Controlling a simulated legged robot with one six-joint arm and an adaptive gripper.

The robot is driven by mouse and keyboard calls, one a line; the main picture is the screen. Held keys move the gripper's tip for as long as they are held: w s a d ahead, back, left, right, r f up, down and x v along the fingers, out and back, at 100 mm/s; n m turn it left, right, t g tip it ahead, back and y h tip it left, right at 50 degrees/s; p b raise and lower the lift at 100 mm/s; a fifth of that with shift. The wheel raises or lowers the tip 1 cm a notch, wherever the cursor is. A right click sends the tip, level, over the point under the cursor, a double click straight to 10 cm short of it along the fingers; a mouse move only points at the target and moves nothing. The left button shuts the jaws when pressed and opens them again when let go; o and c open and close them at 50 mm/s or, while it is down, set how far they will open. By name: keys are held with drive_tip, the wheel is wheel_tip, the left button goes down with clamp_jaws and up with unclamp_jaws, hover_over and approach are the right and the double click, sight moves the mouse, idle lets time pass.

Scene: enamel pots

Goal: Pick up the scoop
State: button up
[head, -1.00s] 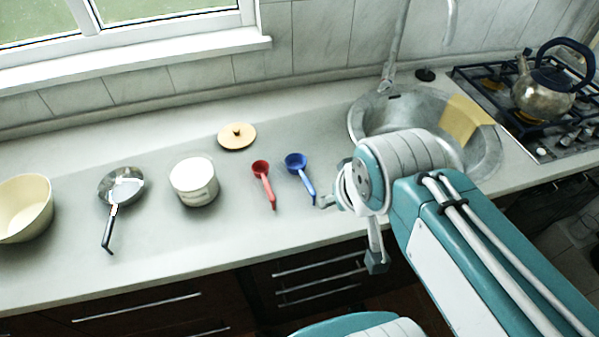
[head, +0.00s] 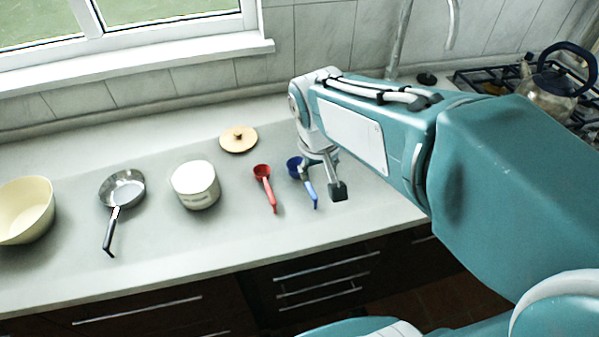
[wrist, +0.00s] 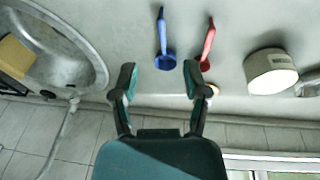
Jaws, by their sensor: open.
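A blue scoop (head: 309,190) lies on the counter, its handle toward the front edge; its bowl is partly covered by my gripper (head: 318,180). A red scoop (head: 265,188) lies just to its left. In the wrist view my gripper (wrist: 159,78) is open and empty. The blue scoop (wrist: 163,35) shows there just past the fingertips, its bowl in line with the gap between them. The red scoop (wrist: 208,45) is close to the right fingertip. I cannot tell the exact height of the fingers above the counter.
A white pot (head: 195,186), a wooden lid (head: 238,139), a frying pan (head: 122,188) and a cream bowl (head: 24,210) stand to the left. The sink (wrist: 75,65) shows in the wrist view; my arm hides it in the head view. A kettle (head: 552,98) stands back right.

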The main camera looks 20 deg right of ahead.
drive_tip(key=g+h, duration=0.1)
drive_tip(key=g, duration=0.1)
approach(310, 189)
drive_tip(key=shift+n, duration=0.3)
drive_tip(key=f, duration=0.5)
drive_tip(key=shift+s+d+f, duration=0.25)
drive_tip(key=shift+s+f, duration=0.05)
drive_tip(key=shift+s, duration=0.05)
drive_tip(key=f, duration=0.1)
drive_tip(key=d+f, duration=0.1)
drive_tip(key=f, duration=0.1)
drive_tip(key=w+f, duration=0.1)
drive_tip(key=f, duration=0.1)
drive_tip(key=shift+d, duration=0.25)
clamp_jaws()
